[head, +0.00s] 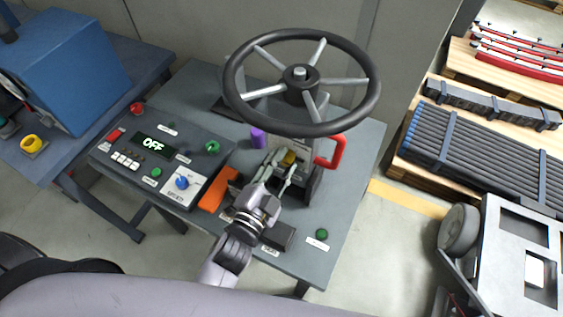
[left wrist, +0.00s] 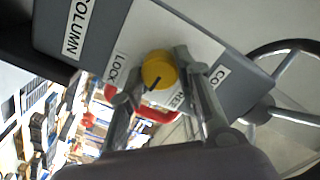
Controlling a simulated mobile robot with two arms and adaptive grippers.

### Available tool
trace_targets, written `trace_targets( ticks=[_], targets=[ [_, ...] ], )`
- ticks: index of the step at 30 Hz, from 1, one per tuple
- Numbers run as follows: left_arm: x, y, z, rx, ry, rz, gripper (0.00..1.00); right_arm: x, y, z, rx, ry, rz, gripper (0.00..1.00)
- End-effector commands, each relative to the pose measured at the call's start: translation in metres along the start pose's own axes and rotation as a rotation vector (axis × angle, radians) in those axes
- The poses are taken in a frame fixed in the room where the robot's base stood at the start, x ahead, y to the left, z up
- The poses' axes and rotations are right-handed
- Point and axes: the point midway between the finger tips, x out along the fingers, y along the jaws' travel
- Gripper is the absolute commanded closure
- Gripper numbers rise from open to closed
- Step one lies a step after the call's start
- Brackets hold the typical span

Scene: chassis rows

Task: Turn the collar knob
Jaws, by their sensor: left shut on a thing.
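The collar knob (left wrist: 158,68) is round and yellow with a dark pointer line. In the left wrist view it sits on a pale plate between words reading LOCK and, partly hidden, what looks like FREE. Its pointer line points down and slightly left in that view. In the head view the knob (head: 290,157) shows on the column below the steering wheel (head: 301,86). My left gripper (head: 284,168) is shut on the knob, with one finger on each side. The fingers also show in the left wrist view (left wrist: 155,75). My right gripper is in neither view.
A red handle (head: 337,152) stands right of the knob, and a purple cap (head: 258,138) left of it. A control panel (head: 130,165) reading OFF, an orange block (head: 217,190) and a green button (head: 322,234) share the bench (head: 345,190).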

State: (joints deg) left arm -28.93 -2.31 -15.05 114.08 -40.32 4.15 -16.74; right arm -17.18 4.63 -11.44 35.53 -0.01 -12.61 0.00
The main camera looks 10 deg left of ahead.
Motion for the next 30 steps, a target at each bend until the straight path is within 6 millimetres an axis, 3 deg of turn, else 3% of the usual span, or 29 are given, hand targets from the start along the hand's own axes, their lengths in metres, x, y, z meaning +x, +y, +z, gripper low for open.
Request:
trace_targets(
  ticks=[18,30],
  targets=[
    [-0.0001,0.0011,0.0006,0.547,0.0,-0.001,0.97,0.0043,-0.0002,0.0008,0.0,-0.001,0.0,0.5],
    [-0.0001,0.0013,0.0005,0.726,0.0,-0.001,0.97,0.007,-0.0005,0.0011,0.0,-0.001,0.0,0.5]
  ],
)
